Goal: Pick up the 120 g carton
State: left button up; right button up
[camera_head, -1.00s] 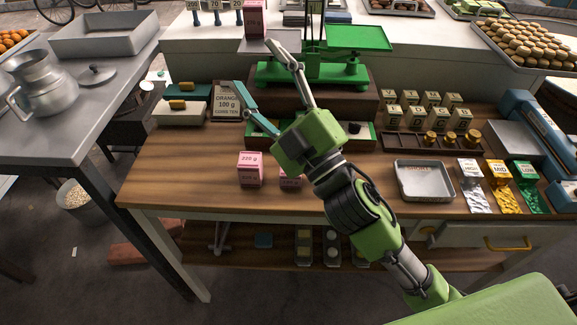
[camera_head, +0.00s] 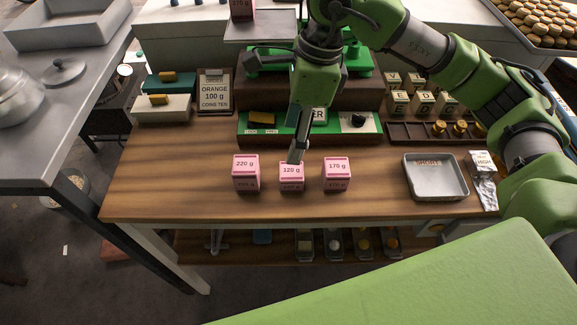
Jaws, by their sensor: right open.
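The pink 120 g carton (camera_head: 291,178) stands upright on the wooden table, between the 220 g carton (camera_head: 246,174) and the 170 g carton (camera_head: 337,175). My right gripper (camera_head: 298,147) points down just above and behind the 120 g carton, in line with it. Its fingers are seen nearly edge-on; it is open and holds nothing. Its fingertips overlap the carton's top edge in the picture, and I cannot tell whether they touch it. My left gripper is not in view.
A green scale stands behind, with another pink carton (camera_head: 242,9) on its pan. A grey SHORT tray (camera_head: 436,178) lies to the right. The table left of the cartons is clear.

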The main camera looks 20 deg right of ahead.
aim_at(292, 170)
jog(key=shift+h, duration=0.4)
jog(key=f, duration=0.2)
jog(key=f+p, duration=0.1)
jog(key=f, duration=0.2)
jog(key=d+f+p, duration=0.1)
jog(key=f, duration=0.2)
jog(key=shift+w, duration=0.35)
jog(key=shift+a+f+p, duration=0.15)
jog(key=shift+f+p, duration=0.05)
jog(key=shift+p, duration=0.1)
jog(key=f+p, duration=0.1)
jog(key=f, duration=0.1)
jog(key=a+f+p, duration=0.1)
jog(key=f, duration=0.1)
jog(key=shift+s+f, duration=0.1)
jog(key=shift+s, duration=0.05)
jog(key=shift+f, duration=0.3)
jog(key=c, duration=1.3)
